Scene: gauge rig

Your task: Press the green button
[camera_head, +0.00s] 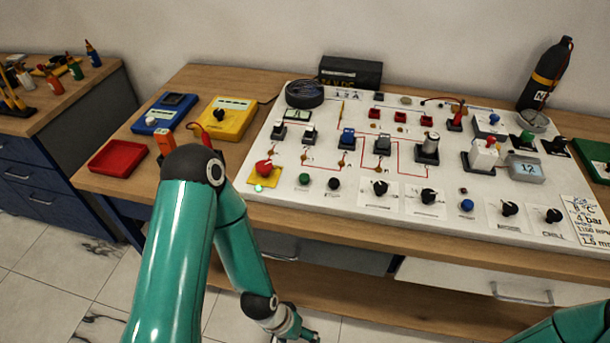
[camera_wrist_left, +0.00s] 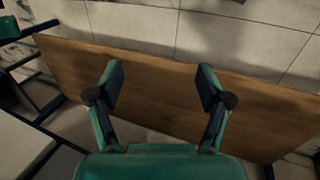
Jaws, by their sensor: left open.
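The green button (camera_head: 304,179) is a small round cap near the front left of the white panel (camera_head: 330,200), between the red mushroom button (camera_head: 264,168) and a black knob (camera_head: 334,184). My left gripper (camera_head: 300,337) is low at the bottom edge of the head view, below and in front of the bench, well apart from the button. In the left wrist view my left gripper (camera_wrist_left: 160,82) is open and empty, with its two fingers wide apart. The button does not show in that view. My right gripper is out of view; only part of my right arm shows.
The left wrist view shows a wooden board (camera_wrist_left: 160,98) beyond the fingers and floor tiles. A blue button (camera_head: 467,205), black knobs and switches crowd the panel. A red tray (camera_head: 117,158) and a yellow device (camera_head: 229,117) lie left of it. Drawers are below the bench top.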

